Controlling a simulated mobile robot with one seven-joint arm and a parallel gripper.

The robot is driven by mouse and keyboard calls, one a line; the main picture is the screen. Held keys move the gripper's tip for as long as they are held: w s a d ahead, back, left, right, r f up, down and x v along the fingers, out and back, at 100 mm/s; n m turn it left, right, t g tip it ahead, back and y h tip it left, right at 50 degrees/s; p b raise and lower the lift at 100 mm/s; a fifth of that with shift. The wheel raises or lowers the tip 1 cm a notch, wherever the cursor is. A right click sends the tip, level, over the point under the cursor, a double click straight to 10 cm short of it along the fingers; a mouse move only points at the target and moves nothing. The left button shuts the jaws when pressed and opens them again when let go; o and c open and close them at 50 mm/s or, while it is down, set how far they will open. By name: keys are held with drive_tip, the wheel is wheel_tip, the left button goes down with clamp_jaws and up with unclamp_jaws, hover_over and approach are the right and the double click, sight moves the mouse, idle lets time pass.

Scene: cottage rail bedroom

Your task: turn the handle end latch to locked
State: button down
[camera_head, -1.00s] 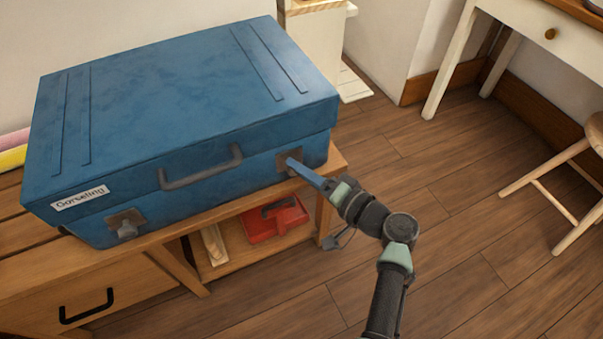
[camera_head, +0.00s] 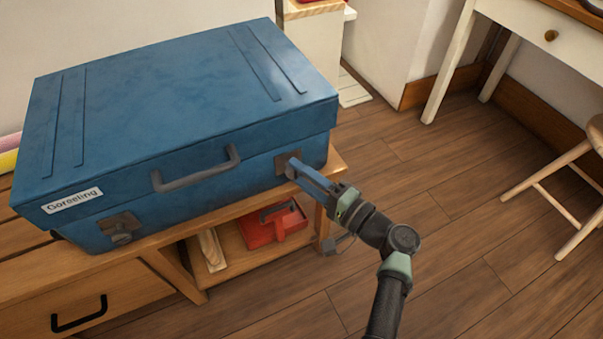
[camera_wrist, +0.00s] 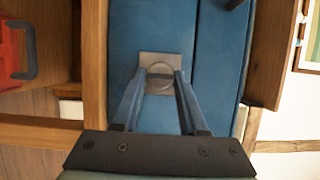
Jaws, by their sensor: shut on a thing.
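A blue suitcase (camera_head: 180,100) lies flat on a wooden bench, with a grey handle (camera_head: 197,174) on its front. A metal latch plate (camera_head: 281,166) sits right of the handle; in the wrist view the plate (camera_wrist: 167,60) carries a round turning piece (camera_wrist: 160,80). My gripper (camera_head: 292,165) reaches this latch from the front right. In the wrist view my gripper (camera_wrist: 161,78) has its two blue fingers on either side of the round piece, shut on it. The fingers partly hide the latch in the head view. A second latch (camera_head: 120,228) is left of the handle.
The wooden bench (camera_head: 165,237) has an open shelf holding a red object (camera_head: 272,226), below the suitcase's right part. A white desk (camera_head: 510,25) and a wooden stool (camera_head: 570,165) stand at the right. The floor (camera_head: 470,250) between is clear.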

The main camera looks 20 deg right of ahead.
drive_tip(key=shift+c, duration=2.4)
unclamp_jaws()
drive_tip(key=p+v, duration=0.3)
drive_tip(key=v, duration=1)
